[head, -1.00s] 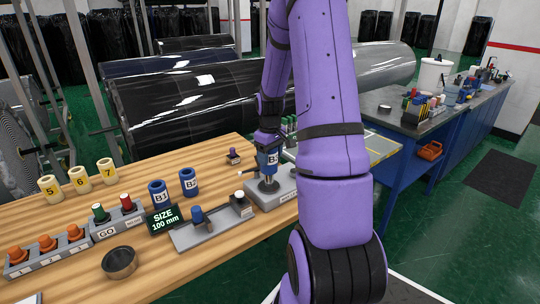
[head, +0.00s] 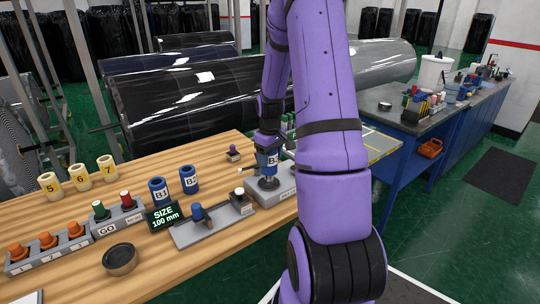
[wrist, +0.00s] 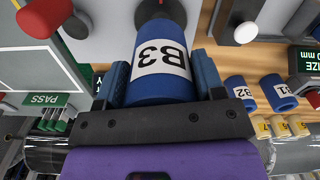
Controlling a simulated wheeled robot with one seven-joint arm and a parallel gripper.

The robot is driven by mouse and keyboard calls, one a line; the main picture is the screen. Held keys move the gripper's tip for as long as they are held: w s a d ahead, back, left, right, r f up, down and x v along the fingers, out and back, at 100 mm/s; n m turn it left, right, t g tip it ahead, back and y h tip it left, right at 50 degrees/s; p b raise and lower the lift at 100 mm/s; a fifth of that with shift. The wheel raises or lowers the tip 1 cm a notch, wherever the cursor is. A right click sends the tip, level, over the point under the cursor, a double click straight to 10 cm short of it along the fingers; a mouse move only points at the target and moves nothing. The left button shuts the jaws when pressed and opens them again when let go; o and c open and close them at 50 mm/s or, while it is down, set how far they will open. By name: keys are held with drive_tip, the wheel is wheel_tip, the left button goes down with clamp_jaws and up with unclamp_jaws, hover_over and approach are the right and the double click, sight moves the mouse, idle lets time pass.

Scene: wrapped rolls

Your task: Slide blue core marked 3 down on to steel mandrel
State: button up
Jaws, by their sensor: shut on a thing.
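The blue core marked B3 (head: 265,161) is upright in my gripper (head: 268,148), over the steel mandrel (head: 268,183) on a grey block (head: 283,192). In the wrist view the core (wrist: 161,75) sits between the two blue fingers of my gripper (wrist: 160,80), its label upside down. The mandrel's dark round base (wrist: 160,10) shows past its far end. The core's lower end is in line with the mandrel, with the base visible below it. I cannot tell how far the mandrel reaches inside the core.
Blue cores B1 (head: 158,192) and B2 (head: 189,179) stand to the left, behind a SIZE 100 mm display (head: 163,217).

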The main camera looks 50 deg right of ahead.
sight(270, 168)
drive_tip(key=shift+f, duration=2.5)
idle(0.5)
idle(0.7)
drive_tip(key=o, duration=1.1)
drive_tip(key=shift+c, duration=0.2)
wheel_tip(270, 168, up, 11)
drive_tip(key=shift+f, duration=0.1)
